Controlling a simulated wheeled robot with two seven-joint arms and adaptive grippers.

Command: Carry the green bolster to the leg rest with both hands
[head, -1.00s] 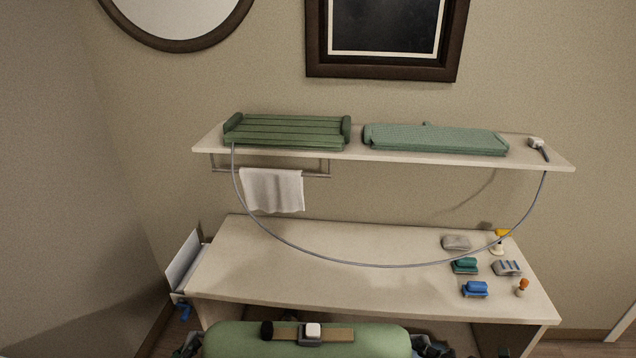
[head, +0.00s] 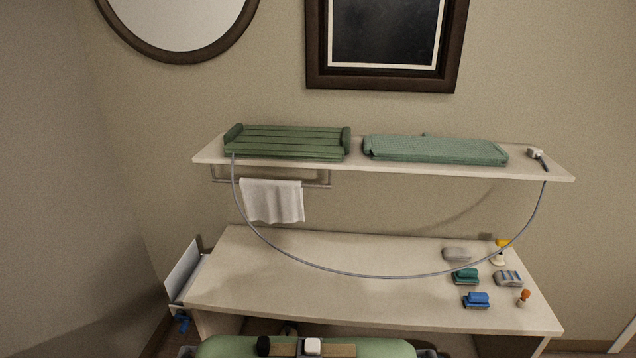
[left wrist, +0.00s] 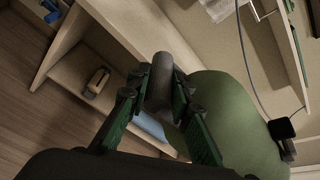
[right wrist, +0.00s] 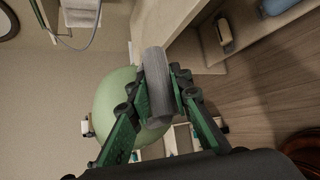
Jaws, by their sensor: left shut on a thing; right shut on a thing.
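The green bolster (head: 215,348) is cut off at the bottom of the head view, in front of the table. A tan strap with a black piece and a white piece crosses its top. My left gripper (left wrist: 162,92) is shut on a grey round handle at one end of the bolster (left wrist: 228,112). My right gripper (right wrist: 160,88) is shut on the like handle at the other end of the bolster (right wrist: 112,105). On the wall shelf lie a green slatted rest with raised ends (head: 290,142) and a teal padded rest (head: 435,149); I cannot tell which is the leg rest.
The shelf (head: 350,164) has a towel (head: 272,201) hung below and a small white device (head: 535,153) at its right end.

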